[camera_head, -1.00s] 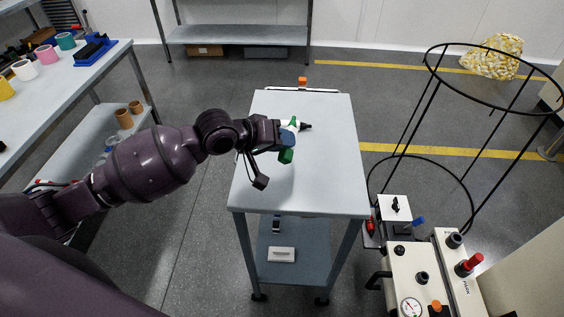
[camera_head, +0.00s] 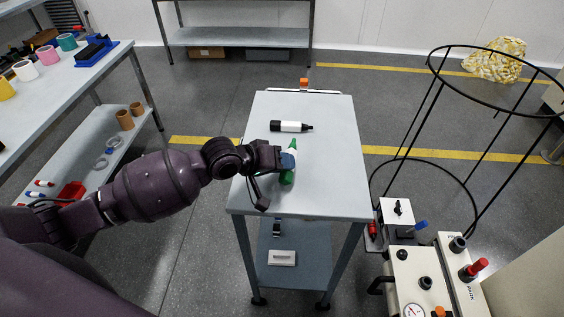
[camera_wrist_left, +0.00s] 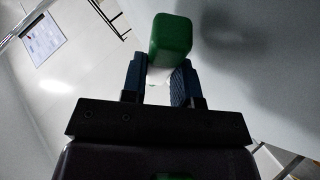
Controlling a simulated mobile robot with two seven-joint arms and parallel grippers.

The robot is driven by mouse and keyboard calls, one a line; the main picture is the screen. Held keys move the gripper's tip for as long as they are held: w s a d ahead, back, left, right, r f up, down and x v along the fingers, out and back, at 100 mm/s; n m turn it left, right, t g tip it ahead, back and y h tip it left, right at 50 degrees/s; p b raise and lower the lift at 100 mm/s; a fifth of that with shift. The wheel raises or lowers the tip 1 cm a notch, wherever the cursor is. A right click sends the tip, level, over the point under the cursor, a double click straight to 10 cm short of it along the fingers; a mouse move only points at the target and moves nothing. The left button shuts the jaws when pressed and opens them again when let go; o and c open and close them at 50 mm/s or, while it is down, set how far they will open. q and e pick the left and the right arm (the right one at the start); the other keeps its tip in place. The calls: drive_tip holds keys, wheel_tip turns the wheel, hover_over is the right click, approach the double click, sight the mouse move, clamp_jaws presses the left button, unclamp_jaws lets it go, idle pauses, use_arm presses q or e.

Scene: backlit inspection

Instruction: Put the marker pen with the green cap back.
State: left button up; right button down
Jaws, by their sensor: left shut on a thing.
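The marker pen with the green cap (camera_head: 287,178) is in the jaws of my left gripper (camera_head: 288,161), over the front half of the small grey table (camera_head: 325,190). My gripper is shut on its middle, and green shows on both sides of the jaws. In the left wrist view its green end (camera_wrist_left: 171,38) sticks out beyond the blue fingers (camera_wrist_left: 160,82), with a soft shadow on the surface to the right. I cannot tell whether the pen touches the table. My right gripper is not in view.
A white and black marker (camera_head: 291,127) lies on the table behind my gripper. At lower left, a red tray (camera_head: 72,192) and several small pens (camera_head: 36,194) lie on a shelf. A wire stand (camera_head: 440,160) and a machine (camera_head: 425,275) stand at right.

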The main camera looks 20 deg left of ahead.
use_arm(q)
drive_tip(key=o, duration=0.9)
drive_tip(key=shift+f, duration=0.1)
